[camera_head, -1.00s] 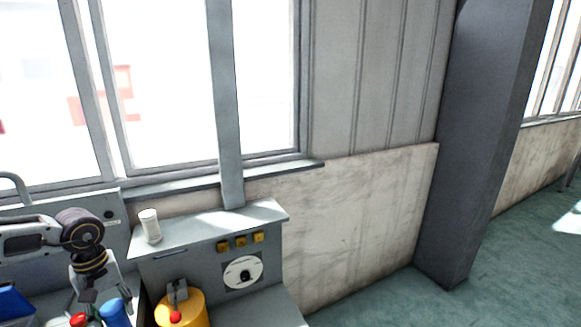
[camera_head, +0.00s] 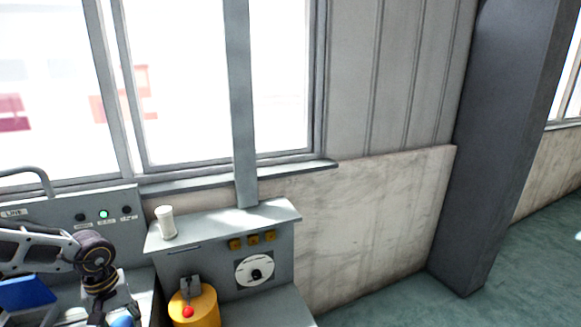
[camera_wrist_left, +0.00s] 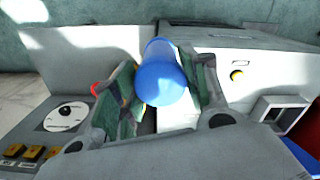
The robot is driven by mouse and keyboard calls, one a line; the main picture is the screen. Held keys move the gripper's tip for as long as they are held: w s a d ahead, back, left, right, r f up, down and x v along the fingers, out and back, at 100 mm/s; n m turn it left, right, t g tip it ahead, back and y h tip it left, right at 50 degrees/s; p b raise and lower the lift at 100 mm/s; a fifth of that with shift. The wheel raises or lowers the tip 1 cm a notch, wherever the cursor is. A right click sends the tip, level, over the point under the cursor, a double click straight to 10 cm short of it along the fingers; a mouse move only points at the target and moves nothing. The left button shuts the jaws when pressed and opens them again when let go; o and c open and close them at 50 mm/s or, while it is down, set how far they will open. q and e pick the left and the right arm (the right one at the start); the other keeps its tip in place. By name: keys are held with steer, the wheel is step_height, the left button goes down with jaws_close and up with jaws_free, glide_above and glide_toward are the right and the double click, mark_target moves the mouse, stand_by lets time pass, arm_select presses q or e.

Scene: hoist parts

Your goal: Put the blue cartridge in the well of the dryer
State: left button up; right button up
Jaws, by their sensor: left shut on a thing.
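My left gripper (camera_head: 112,310) is low at the left of the head view. It is shut on the blue cartridge (camera_head: 122,322), whose top only just shows at the bottom edge. In the left wrist view the blue cartridge (camera_wrist_left: 160,78) sits between the two fingers of the left gripper (camera_wrist_left: 163,88). Below the fingers there is a pale surface, partly hidden by them. I cannot tell which machine is the dryer, and no well can be made out. My right gripper is not in view.
A grey console with a green lamp (camera_head: 103,214) stands behind the left arm. A white cup (camera_head: 165,222) stands on a grey cabinet (camera_head: 215,225) with yellow buttons and a dial. A yellow cylinder (camera_head: 200,308) with a red knob stands right of the gripper. A blue bin (camera_head: 25,294) is at left.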

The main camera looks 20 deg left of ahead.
arm_select(q)
steer(key=shift+s+d+f, duration=0.15)
steer(key=shift+s+f, duration=0.2)
steer(key=shift+f, duration=0.25)
steer(key=s+d+f+m, duration=0.1)
steer(key=s+d+f, duration=0.1)
steer(key=d+f, duration=0.4)
steer(key=shift+w+d+f+m, duration=0.4)
steer(key=shift+w+d+m, duration=0.55)
steer(key=shift+w+d, duration=1.75)
steer(key=shift+w+d+f+m, duration=0.4)
steer(key=shift+w+d+m, duration=0.7)
steer(key=shift+d, duration=2.95)
steer(key=w+d+r+m, duration=0.1)
steer(key=w+d+r, duration=0.2)
steer(key=w+r, duration=0.2)
steer(key=w+d+r+m, duration=0.1)
steer(key=w+d+r, duration=0.2)
steer(key=r, duration=0.7)
steer(key=w+d+r+m, duration=0.1)
steer(key=w+d+r, duration=0.2)
steer(key=w+r, duration=0.4)
steer(key=shift+d+r, duration=0.4)
steer(key=shift+r, duration=0.1)
steer(key=shift+w, duration=0.1)
